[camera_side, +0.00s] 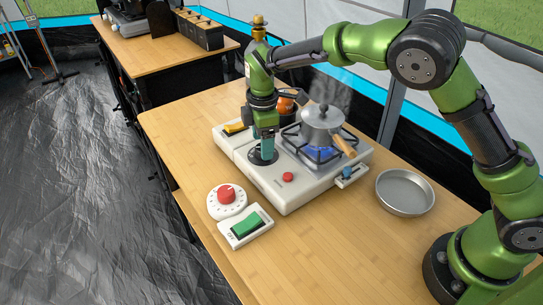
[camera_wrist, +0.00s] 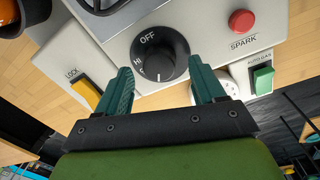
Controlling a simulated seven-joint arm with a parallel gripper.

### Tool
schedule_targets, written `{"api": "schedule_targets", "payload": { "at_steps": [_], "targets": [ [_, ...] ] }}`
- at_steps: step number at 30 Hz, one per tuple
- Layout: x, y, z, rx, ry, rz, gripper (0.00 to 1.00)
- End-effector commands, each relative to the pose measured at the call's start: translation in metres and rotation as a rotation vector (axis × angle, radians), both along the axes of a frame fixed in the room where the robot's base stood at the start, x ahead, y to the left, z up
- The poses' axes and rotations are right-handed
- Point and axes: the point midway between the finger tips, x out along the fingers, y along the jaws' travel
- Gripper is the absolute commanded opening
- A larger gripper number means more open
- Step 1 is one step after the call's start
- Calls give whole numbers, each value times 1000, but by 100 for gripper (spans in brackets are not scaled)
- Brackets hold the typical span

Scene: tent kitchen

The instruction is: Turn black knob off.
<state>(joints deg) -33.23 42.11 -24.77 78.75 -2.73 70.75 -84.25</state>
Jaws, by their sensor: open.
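The black knob (camera_wrist: 152,62) sits on the white stove's front panel in the wrist view, with OFF printed on its dial at the top and HI at the left. Its pointer setting is hard to read. My gripper (camera_wrist: 164,75) is open, with one teal finger on each side of the knob. I cannot tell whether the fingers touch it. In the side view my gripper (camera_side: 266,151) points down over the knob's black dial (camera_side: 254,158), and the fingers hide most of the knob. A blue flame (camera_side: 317,154) burns under a silver pot (camera_side: 321,126) on the stove (camera_side: 285,200).
A red spark button (camera_side: 288,176) and a yellow lock switch (camera_side: 235,128) flank the knob. A white timer with a red dial (camera_side: 227,196) and a green switch (camera_side: 247,224) lie in front. A round metal pan (camera_side: 405,192) lies right. The wooden table's front is clear.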

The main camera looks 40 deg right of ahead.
Motion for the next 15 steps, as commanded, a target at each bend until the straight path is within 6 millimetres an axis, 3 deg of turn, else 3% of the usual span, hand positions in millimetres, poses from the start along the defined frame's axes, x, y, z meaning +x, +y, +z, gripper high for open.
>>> {"api": "schedule_targets", "payload": {
  "at_steps": [6,15],
  "targets": [
    [1,0,-17,1,-1,1,69],
    [1,0,-18,1,-1,1,67]
  ]
}}
